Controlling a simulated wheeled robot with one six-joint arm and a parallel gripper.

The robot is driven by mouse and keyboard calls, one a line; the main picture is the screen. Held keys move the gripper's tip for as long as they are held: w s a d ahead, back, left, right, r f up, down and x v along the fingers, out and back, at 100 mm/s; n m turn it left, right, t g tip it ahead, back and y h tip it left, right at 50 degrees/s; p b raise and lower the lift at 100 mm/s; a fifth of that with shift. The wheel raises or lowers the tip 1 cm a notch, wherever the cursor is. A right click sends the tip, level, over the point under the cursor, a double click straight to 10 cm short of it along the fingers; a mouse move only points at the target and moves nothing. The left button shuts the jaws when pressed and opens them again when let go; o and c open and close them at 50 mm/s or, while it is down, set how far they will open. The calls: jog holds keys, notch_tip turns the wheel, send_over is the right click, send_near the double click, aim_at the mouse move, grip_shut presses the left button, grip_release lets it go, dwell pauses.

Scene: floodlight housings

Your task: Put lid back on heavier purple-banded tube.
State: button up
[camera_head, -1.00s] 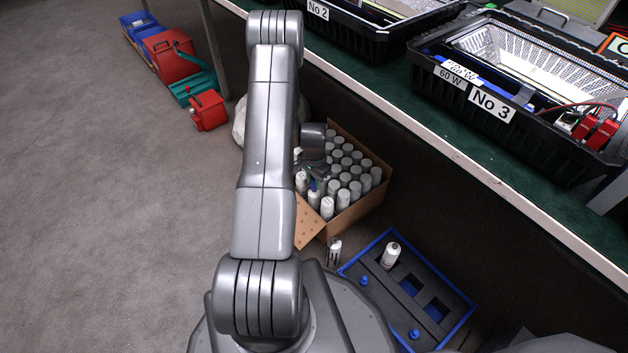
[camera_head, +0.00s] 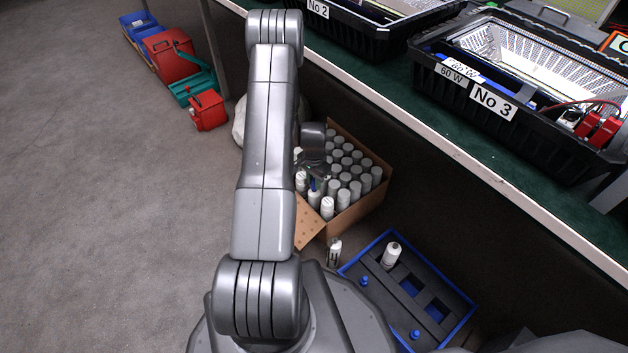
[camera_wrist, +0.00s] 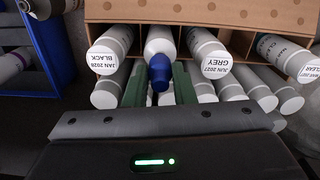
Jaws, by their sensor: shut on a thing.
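My gripper (camera_wrist: 160,88) shows in the wrist view as two dark green fingers shut on a blue rounded piece (camera_wrist: 160,72), which looks like a lid or knob. A white-ended tube (camera_wrist: 160,40) lies just beyond it in the picture; I cannot tell whether they touch. A grey tube with a purplish band (camera_wrist: 14,62) is at the left edge. In the head view a white tube (camera_head: 391,254) stands in the blue-rimmed tray (camera_head: 352,264), and another (camera_head: 334,252) stands on the floor beside it. Their band colours are too small to tell.
An open cardboard box (camera_head: 372,205) holds several tubes around my gripper, some with labelled white ends (camera_wrist: 216,64). The tray also has blue knobs (camera_head: 363,281) and empty square recesses. A bench edge (camera_head: 480,178) with floodlight housings overhangs at the right.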

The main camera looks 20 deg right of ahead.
jog(key=o, duration=1.5)
jog(key=shift+r+p, duration=1.8)
jog(key=shift+r, duration=1.75)
jog(key=shift+c, duration=0.4)
grip_shut()
